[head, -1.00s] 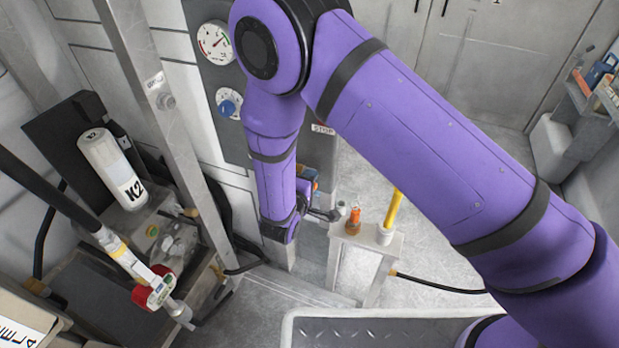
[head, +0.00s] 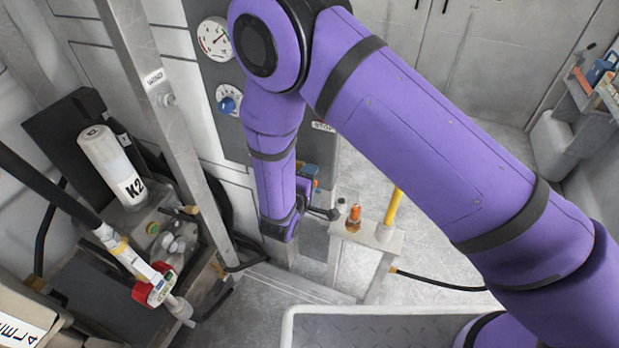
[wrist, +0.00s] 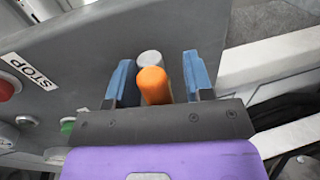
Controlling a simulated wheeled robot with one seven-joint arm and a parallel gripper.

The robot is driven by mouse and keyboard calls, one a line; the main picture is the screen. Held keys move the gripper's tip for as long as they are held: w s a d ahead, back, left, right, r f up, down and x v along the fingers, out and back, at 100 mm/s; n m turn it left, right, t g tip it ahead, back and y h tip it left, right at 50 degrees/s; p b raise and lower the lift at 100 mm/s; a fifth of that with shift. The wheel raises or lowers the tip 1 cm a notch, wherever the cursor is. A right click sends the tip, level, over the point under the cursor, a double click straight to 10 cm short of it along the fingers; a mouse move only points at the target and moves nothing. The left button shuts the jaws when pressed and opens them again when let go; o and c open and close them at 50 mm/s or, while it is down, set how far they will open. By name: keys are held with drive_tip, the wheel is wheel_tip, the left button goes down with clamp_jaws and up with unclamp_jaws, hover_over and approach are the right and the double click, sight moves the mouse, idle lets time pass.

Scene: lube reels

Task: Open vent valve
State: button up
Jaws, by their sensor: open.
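In the wrist view, an orange rounded handle (wrist: 153,85) with a grey round end (wrist: 150,58) behind it stands between the two blue fingers of my gripper (wrist: 158,60). In the head view, my gripper (head: 309,171) is small and partly hidden behind my purple arm, below the grey panel (head: 240,125). No label names the vent valve, so I cannot confirm that the orange handle is it.
A STOP label (wrist: 30,72) and a red button (wrist: 8,86) are left of my gripper in the wrist view. A small stand (head: 365,238) carries an orange-topped fitting (head: 354,214) and a yellow pole (head: 393,208). A K2 bottle (head: 113,168) and red-collared nozzle (head: 153,287) are at left.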

drive_tip(key=v, duration=1)
drive_tip(key=shift+s, duration=0.3)
drive_tip(key=shift+w+r, duration=0.1)
drive_tip(key=shift+r, duration=0.05)
drive_tip(key=w+d+r+m+g+h, duration=0.25)
drive_tip(key=d+r+m+g, duration=0.2)
drive_tip(key=d+r, duration=0.7)
drive_tip(key=w+d+r+m+g+h, duration=0.1)
drive_tip(key=d+r+m+g+h, duration=0.4)
drive_tip(key=d+r, duration=0.65)
drive_tip(key=s+d+r+m+y, duration=0.2)
drive_tip(key=s+d+r+y, duration=0.4)
drive_tip(key=s+r, duration=0.2)
drive_tip(key=s+d+r+m+y, duration=0.2)
drive_tip(key=s+d+r+y, duration=0.5)
drive_tip(key=s+r, duration=0.2)
drive_tip(key=shift+s, duration=1.35)
drive_tip(key=shift+a, duration=0.1)
drive_tip(key=shift+c, duration=0.4)
